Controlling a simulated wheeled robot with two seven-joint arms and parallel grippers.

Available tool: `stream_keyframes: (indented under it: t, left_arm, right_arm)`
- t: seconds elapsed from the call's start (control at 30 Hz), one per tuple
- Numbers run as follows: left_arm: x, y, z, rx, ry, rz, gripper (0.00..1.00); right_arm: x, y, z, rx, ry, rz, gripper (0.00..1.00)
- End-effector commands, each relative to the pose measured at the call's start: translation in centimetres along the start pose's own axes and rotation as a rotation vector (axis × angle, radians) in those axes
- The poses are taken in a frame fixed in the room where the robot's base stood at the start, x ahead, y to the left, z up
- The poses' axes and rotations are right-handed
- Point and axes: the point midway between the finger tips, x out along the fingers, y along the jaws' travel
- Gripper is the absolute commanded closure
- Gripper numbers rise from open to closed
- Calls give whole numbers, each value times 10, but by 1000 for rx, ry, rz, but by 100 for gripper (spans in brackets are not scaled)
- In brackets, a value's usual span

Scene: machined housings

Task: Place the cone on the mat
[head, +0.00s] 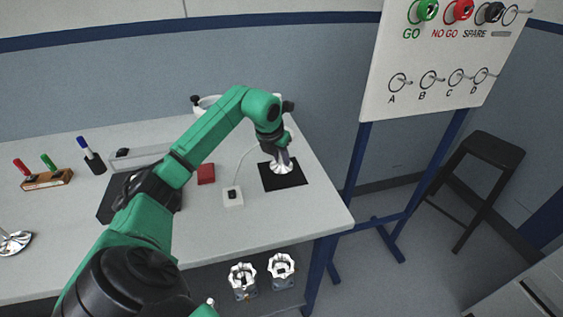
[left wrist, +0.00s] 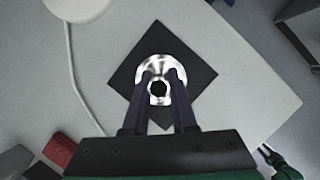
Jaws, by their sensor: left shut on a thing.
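The metal cone (head: 281,167) is shiny and silver and stands upright on the black mat (head: 297,181) at the right end of the table. My left gripper (head: 282,155) comes down from above and is shut on the cone's narrow upper part. In the left wrist view the cone (left wrist: 179,66) shows as a bright round flange within the dark mat (left wrist: 130,82), with the fingers (left wrist: 162,88) on either side of its hub. Whether the cone's base presses fully on the mat is hard to tell.
A white box with a black switch (head: 233,197) and a red block (head: 206,173) lie left of the mat. A second shiny metal piece (head: 14,241) stands at the table's left. Housings (head: 243,280) sit on a lower shelf. The gauge board (head: 430,60) stands at right.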

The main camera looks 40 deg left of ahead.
Motion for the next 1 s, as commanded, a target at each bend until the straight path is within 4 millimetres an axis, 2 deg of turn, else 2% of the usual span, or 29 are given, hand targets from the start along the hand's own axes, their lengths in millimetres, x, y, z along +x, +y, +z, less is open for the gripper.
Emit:
stream_keyframes:
  t: [0.1, 0.43, 0.47, 0.5, 0.53, 0.83, 0.93, 1.0]
  left_arm:
    - [14, 0, -6, -1, 0, -1, 100]
    - [18, 0, -8, 0, 0, 0, 100]
    - [17, 0, -7, 0, 0, 0, 64]
    - [17, 0, -7, 0, 0, -1, 48]
    - [17, 0, -7, 0, 0, -1, 45]
    - [15, 0, -6, 0, 0, -1, 45]
    - [6, 0, -5, 1, -4, 0, 45]
    - [-7, 1, -5, 2, -6, 2, 45]
  right_arm:
    - [-2, 2, 0, 1, 0, 2, 50]
    - [2, 3, 0, 2, 1, 5, 50]
    - [1, 3, 0, 2, 1, 5, 50]
    - [0, 3, 0, 2, 1, 5, 50]
    - [0, 3, 0, 2, 1, 5, 50]
    - [-1, 3, 0, 2, 2, 4, 50]
    - [0, 3, 0, 1, 2, 4, 50]
    - [2, 3, 0, 1, 2, 4, 50]
